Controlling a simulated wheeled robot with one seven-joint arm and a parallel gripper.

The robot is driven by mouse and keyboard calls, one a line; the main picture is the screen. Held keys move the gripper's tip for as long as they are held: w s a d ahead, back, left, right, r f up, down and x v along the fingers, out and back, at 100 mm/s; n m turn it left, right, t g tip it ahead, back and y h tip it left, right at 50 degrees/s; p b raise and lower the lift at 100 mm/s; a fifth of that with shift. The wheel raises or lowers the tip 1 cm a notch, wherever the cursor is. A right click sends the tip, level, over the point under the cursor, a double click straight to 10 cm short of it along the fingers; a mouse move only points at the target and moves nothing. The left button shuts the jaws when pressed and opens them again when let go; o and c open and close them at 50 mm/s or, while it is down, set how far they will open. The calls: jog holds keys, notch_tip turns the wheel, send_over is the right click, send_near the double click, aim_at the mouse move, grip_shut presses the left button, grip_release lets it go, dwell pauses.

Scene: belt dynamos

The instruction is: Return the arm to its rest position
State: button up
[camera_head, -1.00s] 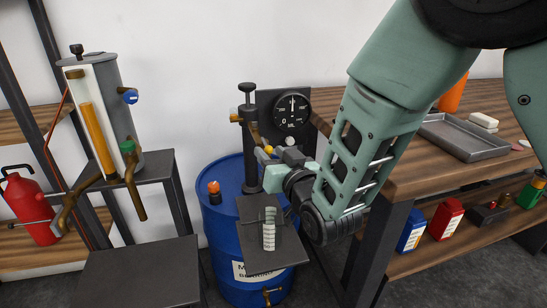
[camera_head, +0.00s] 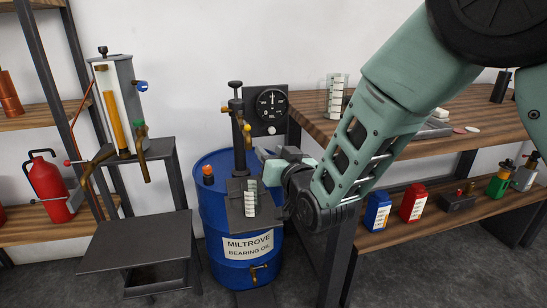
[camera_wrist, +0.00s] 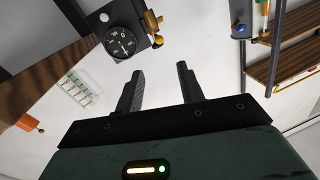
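My arm (camera_head: 375,125) is bent, reaching down from the upper right with its elbow beside the blue drum. In the head view my gripper is mostly hidden by the arm near the drum top. In the wrist view my gripper (camera_wrist: 158,85) shows two dark fingers spread apart with nothing between them. The fingers point toward the white wall, below the round gauge (camera_wrist: 122,42). They look apart from everything around them.
A blue drum (camera_head: 225,225) with a pump and a clear graduated vessel (camera_head: 251,198) stands near my gripper. The wooden bench (camera_head: 415,150) lies right, bearing another clear vessel (camera_head: 337,95). A dark low stand (camera_head: 135,240) is left. Bare floor shows in front.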

jog(key=shift+s, duration=0.1)
dwell(0.3)
jog(key=s+d+f+n+g+h, duration=0.15)
jog(key=s+d+g, duration=0.35)
jog(key=s, duration=0.6)
jog(key=s+d+f+n+g+h, duration=0.1)
jog(key=s+d+f+g+h, duration=0.3)
jog(key=s, duration=0.8)
jog(key=s+d+r+n+g+h, duration=0.1)
jog(key=s+d+n+g+h, duration=0.1)
jog(key=s+d+g, duration=0.7)
jog(key=s+a+r+t+p, duration=0.1)
jog(key=s+r+t+p, duration=0.1)
jog(key=r+p, duration=1.3)
jog(key=shift+s+a+r+p, duration=0.2)
jog(key=shift+s+a+p, duration=0.1)
jog(key=shift+s, duration=0.25)
